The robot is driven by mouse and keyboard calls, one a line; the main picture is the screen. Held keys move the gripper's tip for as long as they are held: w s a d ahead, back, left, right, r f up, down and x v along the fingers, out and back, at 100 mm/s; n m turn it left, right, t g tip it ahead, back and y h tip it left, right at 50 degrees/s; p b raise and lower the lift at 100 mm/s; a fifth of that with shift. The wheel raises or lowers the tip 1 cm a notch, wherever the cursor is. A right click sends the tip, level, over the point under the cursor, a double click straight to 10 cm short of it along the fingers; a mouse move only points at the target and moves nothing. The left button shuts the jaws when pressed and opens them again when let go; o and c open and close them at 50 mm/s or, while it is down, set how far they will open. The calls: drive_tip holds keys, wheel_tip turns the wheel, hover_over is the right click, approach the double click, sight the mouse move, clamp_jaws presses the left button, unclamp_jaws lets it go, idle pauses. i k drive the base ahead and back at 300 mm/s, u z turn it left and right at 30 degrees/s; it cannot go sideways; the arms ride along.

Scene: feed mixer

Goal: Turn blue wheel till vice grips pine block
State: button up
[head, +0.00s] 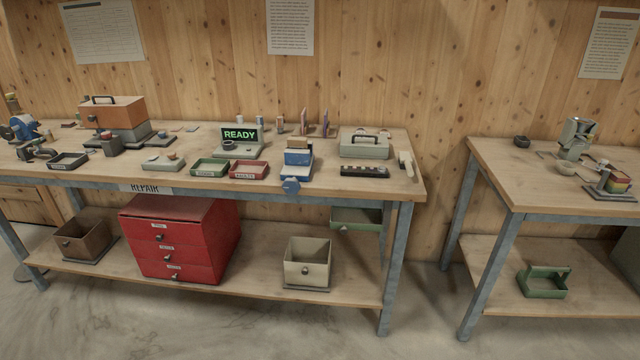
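A small blue vice (299,172) stands at the front edge of the long workbench, right of the middle. A blue wheel (291,186) sits on its front and overhangs the bench edge. A small tan block, which looks like the pine block (298,144), is at the top of the vice, between or above its jaws. It is too small to tell whether the jaws touch it. My gripper does not show in the head view.
The long bench (385,185) also holds a red tray (248,171), a green tray (210,168), a READY screen (240,135), a grey toolbox (364,145) and a dark rack (364,171). A red drawer cabinet (180,240) stands below. Floor in front is clear.

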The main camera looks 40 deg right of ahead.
sight(291, 185)
drive_tip(key=z, duration=0.9)
drive_tip(key=k, duration=1)
drive_tip(key=i, duration=0.8)
drive_tip(key=z, duration=0.05)
